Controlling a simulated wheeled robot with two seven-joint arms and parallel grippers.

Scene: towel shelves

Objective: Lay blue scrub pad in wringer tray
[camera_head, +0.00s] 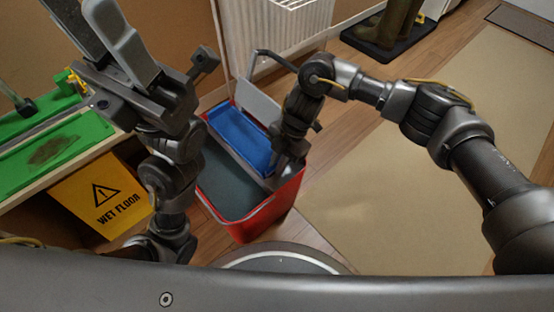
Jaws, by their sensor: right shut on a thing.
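The blue scrub pad (238,137) shows as a flat blue rectangle at the back of a red bucket (262,221), over the wringer tray. The pad and the tray are hard to tell apart here, and I cannot tell whether the pad rests fully on it. My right gripper (277,163) points down into the bucket's right side and is shut on the pad's right edge. Its fingertips are partly hidden by the wrist. My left gripper (98,38) is raised at the upper left, open and empty, well away from the bucket.
A grey handle (274,54) and a grey plate (259,101) rise behind the bucket. A white radiator (285,30) stands behind it. The beige floor mat (400,190) at right is clear.

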